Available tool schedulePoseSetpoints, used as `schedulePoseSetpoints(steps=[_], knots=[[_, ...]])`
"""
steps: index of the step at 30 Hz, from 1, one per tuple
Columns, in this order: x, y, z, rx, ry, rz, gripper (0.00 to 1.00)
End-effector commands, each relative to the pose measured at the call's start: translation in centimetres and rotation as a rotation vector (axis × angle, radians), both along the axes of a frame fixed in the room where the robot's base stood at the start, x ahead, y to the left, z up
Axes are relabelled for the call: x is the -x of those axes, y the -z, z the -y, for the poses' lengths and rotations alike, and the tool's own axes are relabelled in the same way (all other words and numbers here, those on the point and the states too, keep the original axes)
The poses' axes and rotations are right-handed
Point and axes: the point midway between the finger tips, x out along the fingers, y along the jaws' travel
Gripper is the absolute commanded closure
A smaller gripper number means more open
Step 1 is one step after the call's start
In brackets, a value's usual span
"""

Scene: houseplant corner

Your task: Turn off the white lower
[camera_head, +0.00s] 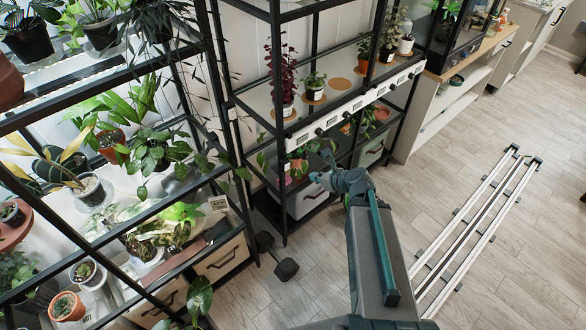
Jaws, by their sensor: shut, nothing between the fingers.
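A long white panel (345,111) runs along the front edge of the middle shelf in the black rack. Several small dark knobs (319,131) and pale labels line its face; their settings are too small to tell. My gripper (318,176) is shut and empty. It is in front of the rack, below the left part of the panel in the picture, close to the lower shelf with potted plants. Whether it touches anything cannot be told. My arm hides part of the rack's lower front.
A tall black plant shelf (110,65) full of pots stands at the left. Pale floor rails (478,235) lie at the right. A low cabinet (452,110) stands behind. The wooden floor between is mostly clear.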

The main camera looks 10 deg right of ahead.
Motion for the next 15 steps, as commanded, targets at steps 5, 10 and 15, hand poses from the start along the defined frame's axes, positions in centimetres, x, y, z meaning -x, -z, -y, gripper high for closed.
schedulePoseSetpoints(steps=[5,10,15], knots=[[0.02,0.02,-0.01,0.001,-0.002,0.000,1.00],[-0.04,0.18,-0.06,0.002,-0.003,0.000,1.00],[-0.44,0.80,-0.27,0.002,-0.005,0.001,1.00]])
